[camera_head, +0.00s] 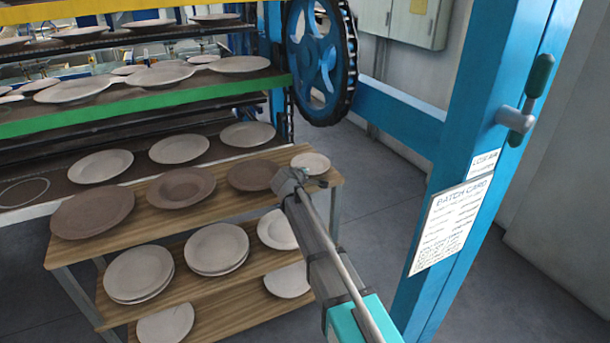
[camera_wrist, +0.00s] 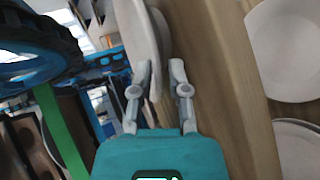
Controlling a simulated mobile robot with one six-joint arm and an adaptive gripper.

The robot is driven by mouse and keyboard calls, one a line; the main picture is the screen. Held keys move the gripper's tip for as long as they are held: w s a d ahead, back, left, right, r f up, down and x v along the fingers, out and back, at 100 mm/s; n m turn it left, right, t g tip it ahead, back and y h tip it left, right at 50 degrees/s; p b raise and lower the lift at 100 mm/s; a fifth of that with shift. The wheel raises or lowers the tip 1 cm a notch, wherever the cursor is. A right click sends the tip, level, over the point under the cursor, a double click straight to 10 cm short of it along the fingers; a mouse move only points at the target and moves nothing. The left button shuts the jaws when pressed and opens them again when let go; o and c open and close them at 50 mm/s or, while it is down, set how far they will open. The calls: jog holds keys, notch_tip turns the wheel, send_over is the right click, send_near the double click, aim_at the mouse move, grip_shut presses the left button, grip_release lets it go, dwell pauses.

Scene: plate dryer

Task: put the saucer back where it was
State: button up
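A small pale saucer (camera_head: 311,163) lies at the right end of the wooden rack's top board (camera_head: 225,200), by its far corner. My gripper (camera_head: 290,179) is at the near left side of this saucer and hides a little of the board. In the wrist view, a pale dish rim (camera_wrist: 143,35), apparently the saucer, stands ahead of the fingers.
Brown plates (camera_head: 181,187) lie left of my gripper on the same board. Pale plates (camera_head: 216,247) are on the lower boards. A dryer with a green rail (camera_head: 140,106) and blue wheel (camera_head: 318,55) stands behind. A blue post (camera_head: 470,150) rises at right.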

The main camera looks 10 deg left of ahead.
jog(key=shift+o, duration=1)
jog(key=shift+r, duration=0.2)
jog(key=p+v, duration=0.5)
jog(key=v, duration=0.7)
